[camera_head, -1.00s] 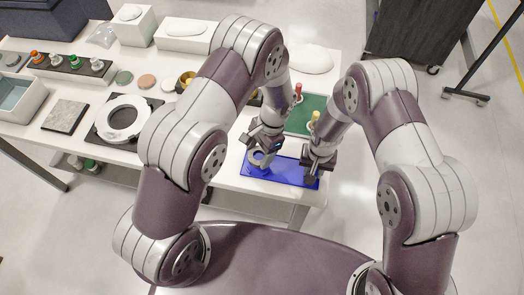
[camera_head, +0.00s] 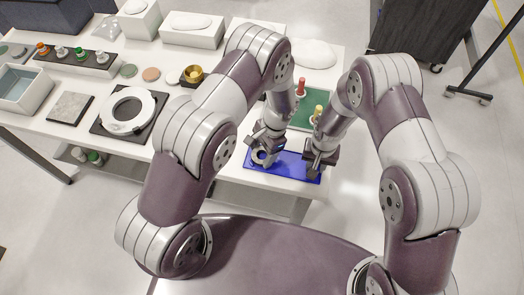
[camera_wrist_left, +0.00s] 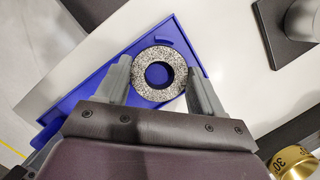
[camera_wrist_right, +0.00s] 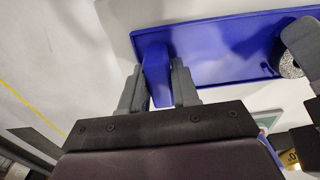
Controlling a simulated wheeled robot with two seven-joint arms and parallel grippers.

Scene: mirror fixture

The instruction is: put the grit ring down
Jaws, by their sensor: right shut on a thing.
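The grit ring (camera_wrist_left: 159,54) is a speckled grey ring with a round hole, through which blue shows in the left wrist view. It lies at one end of the blue tray (camera_head: 292,166). My left gripper (camera_head: 262,153) is over the ring, its fingers spread on either side of it; whether they touch it is unclear. My right gripper (camera_head: 315,170) is at the tray's other end. In the right wrist view its fingers are shut on a raised blue tab (camera_wrist_right: 155,72) of the tray. Part of the ring (camera_wrist_right: 290,65) also shows there behind a left finger.
A green mat (camera_head: 315,112) with red-topped and yellow-topped pieces is behind the tray. A white ring fixture (camera_head: 128,110) on a dark plate, a stone slab (camera_head: 70,108) and a grey bin (camera_head: 28,92) are to the left. The table's front edge is close to the tray.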

